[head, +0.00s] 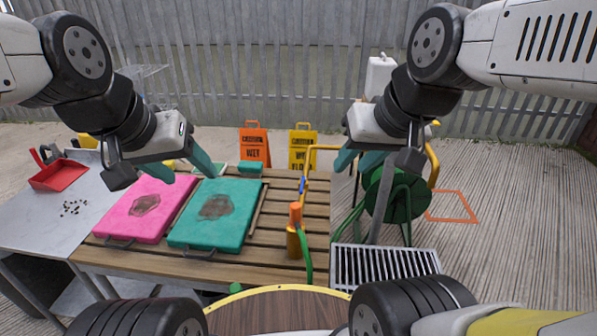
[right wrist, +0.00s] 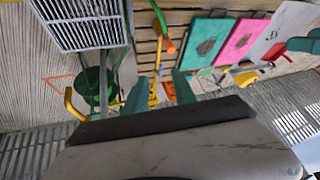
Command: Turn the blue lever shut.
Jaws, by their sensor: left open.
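The small blue lever (head: 302,186) sits on a thin yellow pipe (head: 305,165) near the right end of the slatted wooden table. In the head view it looks roughly in line with the upright pipe. My left gripper (head: 188,165) is open and empty above the pink and green pads, well left of the lever.
A pink pad (head: 115,212) and green pad (head: 240,222) lie on the table (head: 270,255). An orange-topped nozzle (head: 295,215) with a green hose stands in front of the lever. A green hose reel (head: 392,197) and a grate (head: 385,268) are at right. Caution signs (head: 254,142) stand behind.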

